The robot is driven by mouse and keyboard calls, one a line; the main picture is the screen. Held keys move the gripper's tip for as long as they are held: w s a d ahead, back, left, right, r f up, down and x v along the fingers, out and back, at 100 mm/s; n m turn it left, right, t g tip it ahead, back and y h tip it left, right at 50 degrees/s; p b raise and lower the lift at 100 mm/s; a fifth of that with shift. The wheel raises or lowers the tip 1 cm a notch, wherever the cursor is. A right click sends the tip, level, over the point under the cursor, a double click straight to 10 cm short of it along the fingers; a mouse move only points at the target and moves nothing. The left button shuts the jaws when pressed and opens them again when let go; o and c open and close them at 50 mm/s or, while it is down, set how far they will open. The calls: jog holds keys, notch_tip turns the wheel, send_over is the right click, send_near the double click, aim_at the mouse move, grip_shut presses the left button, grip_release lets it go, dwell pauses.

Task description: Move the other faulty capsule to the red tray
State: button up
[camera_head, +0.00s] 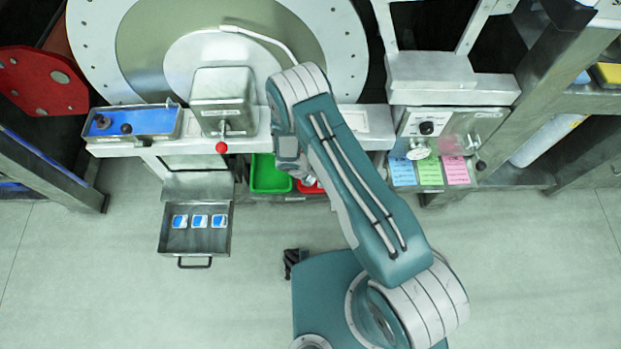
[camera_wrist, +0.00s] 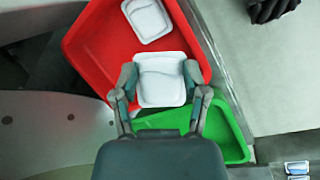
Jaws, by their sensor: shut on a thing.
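My gripper (camera_wrist: 160,84) is shut on a white capsule (camera_wrist: 161,88), with one finger on each side of it. The held capsule appears over the lower part of the red tray (camera_wrist: 88,48), near the edge of the green tray (camera_wrist: 235,145). Its exact height over the tray is hard to tell. Another white capsule (camera_wrist: 148,18) lies inside the red tray, at its upper part. In the head view, the red tray (camera_head: 309,188) is mostly hidden by my arm, and the gripper and held capsule cannot be made out there.
The green tray (camera_head: 268,175) stands left of the red one. An open metal drawer (camera_head: 196,241) holds three blue-and-white packs (camera_head: 199,221). Above are a blue control panel (camera_head: 130,122) and a red-knobbed lever (camera_head: 221,147).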

jog(key=o, duration=0.7)
jog(key=v, duration=1.1)
jog(key=shift+a+r, duration=0.15)
jog(key=shift+r, duration=0.2)
